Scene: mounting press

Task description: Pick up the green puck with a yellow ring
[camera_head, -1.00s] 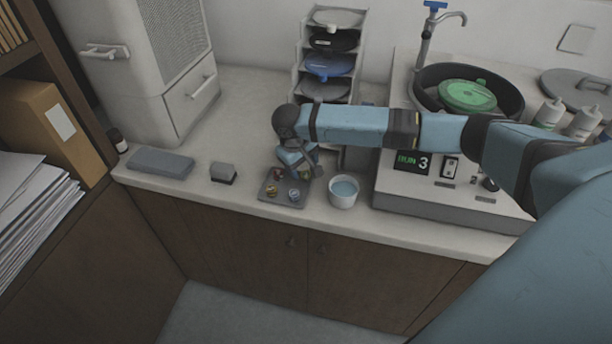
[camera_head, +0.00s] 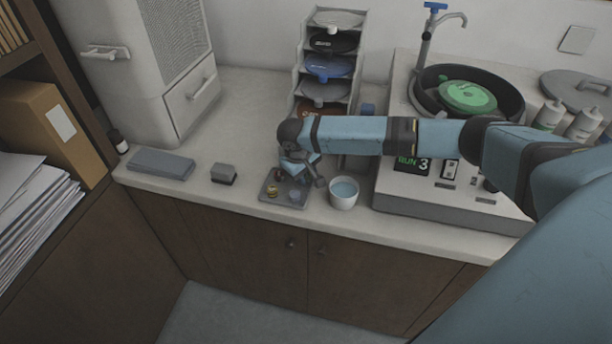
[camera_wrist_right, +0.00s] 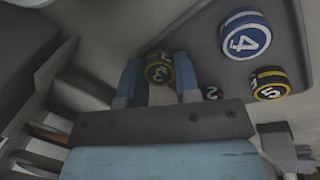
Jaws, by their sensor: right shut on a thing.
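My right gripper (camera_wrist_right: 160,78) is shut on the green puck with a yellow ring (camera_wrist_right: 161,67), which shows a 3 between the two fingers in the right wrist view. In the head view the right gripper (camera_head: 302,172) is low over the small grey tray (camera_head: 268,199) and hides the held puck. I cannot tell whether the puck is clear of the tray. A blue and white puck marked 4 (camera_wrist_right: 246,36), a black and yellow puck marked 5 (camera_wrist_right: 269,84) and a partly hidden red puck (camera_wrist_right: 211,92) are nearby. My left gripper is not in view.
A white cup of water (camera_head: 343,194) stands just right of the tray. A small grey block (camera_head: 223,174) and a folded grey cloth (camera_head: 160,163) lie to the left. Behind are a disc rack (camera_head: 325,66) and, right, a polishing machine (camera_head: 440,198) with a green disc.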

